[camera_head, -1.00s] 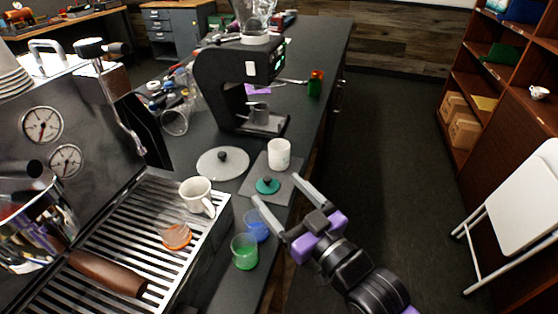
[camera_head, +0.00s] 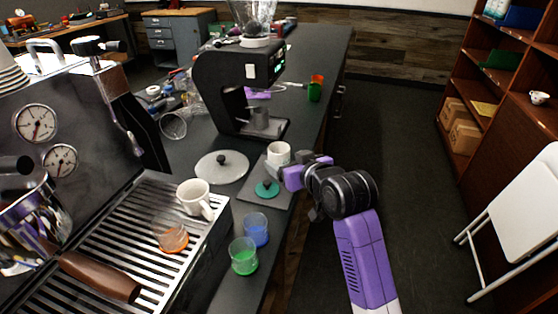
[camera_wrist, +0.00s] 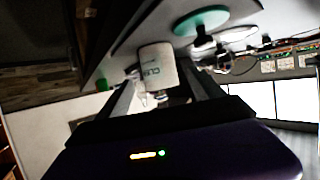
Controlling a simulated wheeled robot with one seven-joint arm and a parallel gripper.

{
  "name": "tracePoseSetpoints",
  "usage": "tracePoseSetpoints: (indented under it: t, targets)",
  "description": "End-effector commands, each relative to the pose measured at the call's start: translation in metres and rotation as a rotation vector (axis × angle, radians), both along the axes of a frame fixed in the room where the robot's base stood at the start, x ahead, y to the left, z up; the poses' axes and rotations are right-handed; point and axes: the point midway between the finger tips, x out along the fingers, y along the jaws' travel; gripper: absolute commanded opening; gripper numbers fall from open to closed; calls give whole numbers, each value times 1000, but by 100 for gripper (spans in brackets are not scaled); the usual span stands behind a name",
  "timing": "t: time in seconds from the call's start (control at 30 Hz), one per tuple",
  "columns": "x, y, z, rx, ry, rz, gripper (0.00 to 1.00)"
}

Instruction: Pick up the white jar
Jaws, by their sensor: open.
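The white jar (camera_head: 278,151) stands upright on a dark grey mat (camera_head: 284,197) on the counter. My gripper (camera_head: 281,168) is at the near right side of the jar in the head view, with its fingers partly hidden. In the wrist view the jar (camera_wrist: 157,64) shows dark lettering and lies between the two open fingers of my gripper (camera_wrist: 160,80). I cannot tell whether either finger touches it.
A teal lid with a dark knob (camera_head: 267,190) lies on the mat, close in front of the jar. A round grey lid (camera_head: 222,167) is to the left. A black grinder (camera_head: 235,85) stands behind. Blue (camera_head: 256,230) and green (camera_head: 243,257) cups stand nearer.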

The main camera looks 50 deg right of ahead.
Motion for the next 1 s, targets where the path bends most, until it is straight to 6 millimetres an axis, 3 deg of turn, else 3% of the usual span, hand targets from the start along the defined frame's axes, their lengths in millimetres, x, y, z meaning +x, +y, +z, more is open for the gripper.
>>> tracePoseSetpoints:
  t: [0.5,0.8,1.0]
  targets:
    - [47,-26,-30,-1,-2,0,77]
    - [51,-28,-32,-1,-3,0,77]
    - [51,-28,-32,-1,-2,0,40]
